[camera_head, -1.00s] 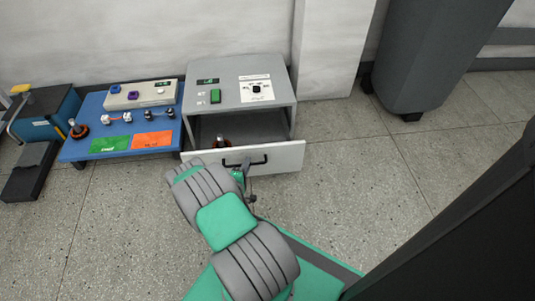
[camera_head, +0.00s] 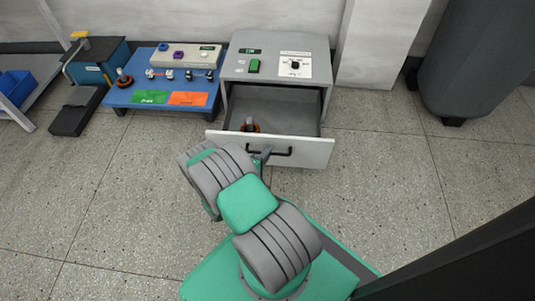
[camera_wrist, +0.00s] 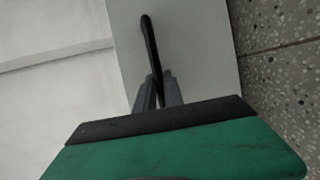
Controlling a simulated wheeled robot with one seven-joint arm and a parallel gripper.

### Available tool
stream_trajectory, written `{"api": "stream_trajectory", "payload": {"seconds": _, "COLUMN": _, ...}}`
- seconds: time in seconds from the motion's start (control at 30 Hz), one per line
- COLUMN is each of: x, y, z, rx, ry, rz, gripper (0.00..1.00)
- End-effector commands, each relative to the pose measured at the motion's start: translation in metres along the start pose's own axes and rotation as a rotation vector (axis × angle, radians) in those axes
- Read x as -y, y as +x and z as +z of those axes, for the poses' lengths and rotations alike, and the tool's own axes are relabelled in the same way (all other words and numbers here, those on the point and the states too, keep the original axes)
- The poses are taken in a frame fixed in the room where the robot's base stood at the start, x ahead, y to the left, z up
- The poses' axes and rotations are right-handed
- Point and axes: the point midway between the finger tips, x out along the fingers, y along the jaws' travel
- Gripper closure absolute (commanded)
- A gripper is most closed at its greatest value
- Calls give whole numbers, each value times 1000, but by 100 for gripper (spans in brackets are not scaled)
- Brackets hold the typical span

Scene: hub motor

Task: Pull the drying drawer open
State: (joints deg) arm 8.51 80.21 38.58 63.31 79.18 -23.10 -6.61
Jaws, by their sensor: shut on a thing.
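The drying drawer (camera_head: 312,150) is a white-fronted drawer in the grey oven cabinet (camera_head: 272,68). It stands pulled out, with its grey inside showing. A part with an orange-brown ring (camera_head: 250,126) lies in it at the left. The black bar handle (camera_head: 283,152) is on the drawer front; it also shows in the wrist view (camera_wrist: 149,42). My gripper (camera_wrist: 159,90) is shut on the handle, its fingers on either side of the bar. In the head view my arm hides most of the gripper.
A blue table (camera_head: 198,87) left of the cabinet holds a switch box, small parts, and green and orange cards. A blue machine with a black pedal (camera_head: 80,112) stands further left. A grey bin (camera_head: 470,70) is at the right. The floor right of the drawer is clear.

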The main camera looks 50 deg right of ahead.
Motion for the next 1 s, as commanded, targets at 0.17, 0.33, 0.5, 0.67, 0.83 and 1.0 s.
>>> {"api": "stream_trajectory", "payload": {"seconds": 0.17, "x": 0, "y": 1, "z": 1, "rx": 2, "ry": 2, "rz": -1, "gripper": 76}}
{"api": "stream_trajectory", "payload": {"seconds": 0.33, "x": 0, "y": 1, "z": 3, "rx": 5, "ry": 1, "rz": -1, "gripper": 66}}
{"api": "stream_trajectory", "payload": {"seconds": 0.5, "x": 0, "y": 1, "z": 2, "rx": 5, "ry": -1, "rz": -1, "gripper": 66}}
{"api": "stream_trajectory", "payload": {"seconds": 0.67, "x": -15, "y": -3, "z": 3, "rx": 4, "ry": -1, "rz": -1, "gripper": 66}}
{"api": "stream_trajectory", "payload": {"seconds": 0.83, "x": -52, "y": -22, "z": 12, "rx": 1, "ry": -5, "rz": 1, "gripper": 62}}
{"api": "stream_trajectory", "payload": {"seconds": 1.0, "x": -86, "y": -56, "z": 32, "rx": 0, "ry": -5, "rz": 5, "gripper": 50}}
